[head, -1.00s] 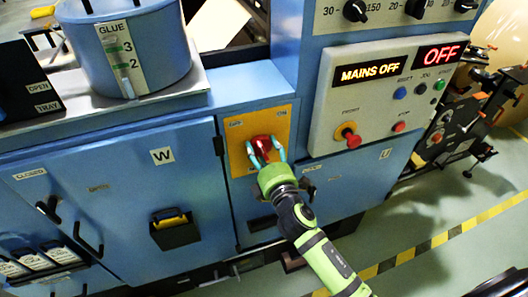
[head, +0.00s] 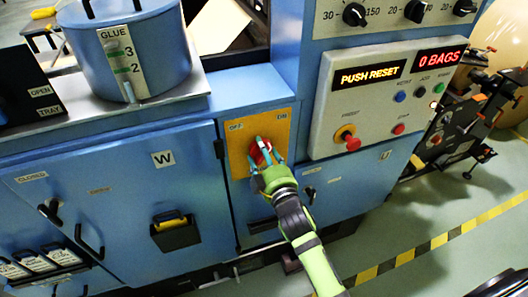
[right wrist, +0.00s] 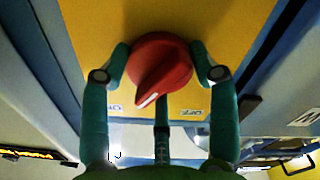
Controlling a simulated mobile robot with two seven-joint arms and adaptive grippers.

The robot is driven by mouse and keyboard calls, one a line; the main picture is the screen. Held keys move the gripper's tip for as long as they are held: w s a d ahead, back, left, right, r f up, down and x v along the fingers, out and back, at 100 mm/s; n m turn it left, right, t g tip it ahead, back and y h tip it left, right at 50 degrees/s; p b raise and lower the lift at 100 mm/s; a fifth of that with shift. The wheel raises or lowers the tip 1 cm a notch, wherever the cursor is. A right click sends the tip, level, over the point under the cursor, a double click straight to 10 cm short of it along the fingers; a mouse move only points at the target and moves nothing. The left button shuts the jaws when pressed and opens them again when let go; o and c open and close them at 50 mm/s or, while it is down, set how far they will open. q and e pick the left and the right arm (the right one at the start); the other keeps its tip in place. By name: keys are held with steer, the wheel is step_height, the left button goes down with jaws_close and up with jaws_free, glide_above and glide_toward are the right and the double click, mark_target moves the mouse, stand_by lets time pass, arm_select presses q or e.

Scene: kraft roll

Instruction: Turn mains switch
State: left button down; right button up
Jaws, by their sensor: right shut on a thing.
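The mains switch is a red rotary knob (head: 259,152) on a yellow plate (head: 239,166) marked OFF at left and ON at right. My right gripper (head: 264,163) is shut on the knob, its teal fingers on either side. In the right wrist view the red knob (right wrist: 158,72) sits between the fingers, and its white pointer line is tilted to the lower left, toward one of the plate's labels. In the head view the fingers partly cover the knob. The upper display (head: 370,75) reads PUSH RESET and the other display (head: 440,57) reads 0 BAGS. My left gripper is not in view.
A grey control panel (head: 330,128) with a red mushroom button (head: 352,143) and small coloured buttons stands right of the plate. A blue glue pot (head: 160,60) sits at upper left. Blue cabinet doors (head: 120,190) with handles lie left of my arm. Open floor is at lower right.

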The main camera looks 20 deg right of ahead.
steer(key=shift+a+r+m, duration=0.15)
steer(key=shift+r+m, duration=0.2)
steer(key=shift+m, duration=0.35)
steer(key=shift+w+r, duration=0.1)
steer(key=shift+r, duration=0.05)
steer(key=o, duration=1.1)
steer(key=shift+o, duration=0.2)
steer(key=shift+a, duration=0.1)
steer(key=shift+f, duration=0.25)
steer(key=shift+s, duration=0.4)
steer(key=s, duration=1.1)
steer(key=shift+s+d, duration=0.2)
steer(key=shift+r, duration=0.1)
